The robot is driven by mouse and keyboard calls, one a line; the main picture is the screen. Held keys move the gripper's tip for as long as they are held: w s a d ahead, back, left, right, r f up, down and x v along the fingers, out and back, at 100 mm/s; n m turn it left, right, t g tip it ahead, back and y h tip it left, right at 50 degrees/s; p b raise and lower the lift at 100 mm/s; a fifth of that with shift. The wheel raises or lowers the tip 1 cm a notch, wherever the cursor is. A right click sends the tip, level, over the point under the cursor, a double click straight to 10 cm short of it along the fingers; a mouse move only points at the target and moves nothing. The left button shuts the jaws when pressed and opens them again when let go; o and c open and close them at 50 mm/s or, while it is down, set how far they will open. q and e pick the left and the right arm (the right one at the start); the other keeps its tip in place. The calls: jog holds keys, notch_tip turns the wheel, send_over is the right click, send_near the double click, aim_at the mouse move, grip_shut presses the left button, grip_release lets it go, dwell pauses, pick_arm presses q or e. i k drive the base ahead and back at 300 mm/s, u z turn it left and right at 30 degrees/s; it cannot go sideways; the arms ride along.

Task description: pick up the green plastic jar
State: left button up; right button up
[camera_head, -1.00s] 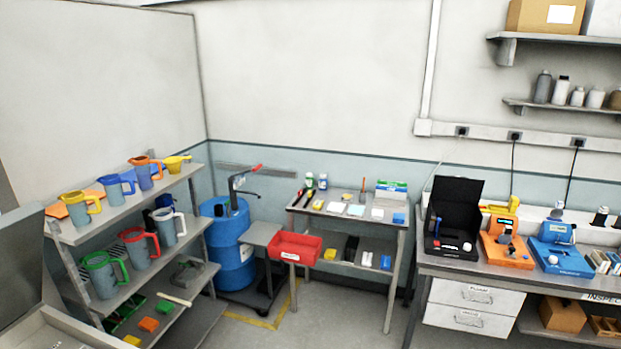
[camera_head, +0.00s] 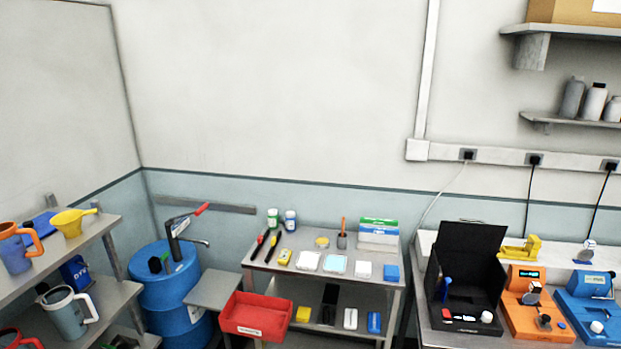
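A small jar with green on it (camera_head: 273,218) stands upright at the back left of the grey two-level cart (camera_head: 330,282). It looks like the green plastic jar, but it is small in view. A similar jar with a blue label (camera_head: 291,220) stands just right of it. Neither of my grippers is in view, and nothing is touching the jar.
Two dark tools with red parts (camera_head: 267,245) lie in front of the jars. A red bin (camera_head: 256,316) sits at the cart's front left. A blue drum (camera_head: 168,293) stands left, and a workbench with a black open case (camera_head: 466,272) stands right.

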aim_at(273, 216)
jog(key=u, duration=0.35)
jog(key=i, duration=2.1)
jog(key=u, duration=0.6)
